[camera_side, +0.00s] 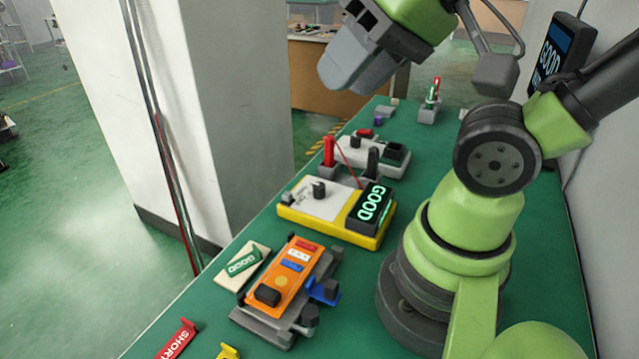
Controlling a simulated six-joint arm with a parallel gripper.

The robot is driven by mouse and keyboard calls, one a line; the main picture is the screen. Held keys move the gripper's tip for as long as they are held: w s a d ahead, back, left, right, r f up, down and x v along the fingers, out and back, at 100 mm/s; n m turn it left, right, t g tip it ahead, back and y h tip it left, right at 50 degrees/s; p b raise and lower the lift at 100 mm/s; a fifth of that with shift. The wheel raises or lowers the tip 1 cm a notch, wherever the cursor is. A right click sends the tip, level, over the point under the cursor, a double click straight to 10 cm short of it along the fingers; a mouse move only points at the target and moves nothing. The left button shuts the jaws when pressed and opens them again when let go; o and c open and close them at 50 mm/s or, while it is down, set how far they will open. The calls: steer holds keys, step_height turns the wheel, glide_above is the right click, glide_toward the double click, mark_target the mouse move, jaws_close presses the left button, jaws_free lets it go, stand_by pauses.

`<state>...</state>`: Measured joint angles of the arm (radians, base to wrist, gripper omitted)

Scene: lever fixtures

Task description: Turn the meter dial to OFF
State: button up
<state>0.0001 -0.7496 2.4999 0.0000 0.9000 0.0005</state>
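The yellow meter (375,239) lies on the green bench in the middle of the view, with a white face. Its small black dial (319,189) stands on that face; the printed marks are too small to read, so I cannot tell which setting it points to. The meter's dark display (370,207) reads GOOD in green. My gripper (350,62) is at the top of the view, high above the bench and well apart from the meter.
An orange board in a grey fixture (290,275) is in front of the meter, beside a GOOD tag plate (243,263). A grey device with red and black probes (370,155) stands behind it. A red SHORT tag (177,340) lies near the front. A white pillar (235,100) rises left of the bench.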

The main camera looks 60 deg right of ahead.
steer(key=shift+o, duration=0.9)
steer(key=shift+w+d, duration=0.1)
steer(key=shift+w, duration=0.1)
steer(key=m+g+h, duration=0.2)
steer(key=m+g, duration=0.5)
steer(key=m, duration=0.7)
glide_above(320, 185)
step_height(320, 185, down, 17)
step_height(320, 185, down, 10)
steer(key=shift+f, duration=0.25)
steer(key=shift+c, duration=0.2)
steer(key=c, duration=0.9)
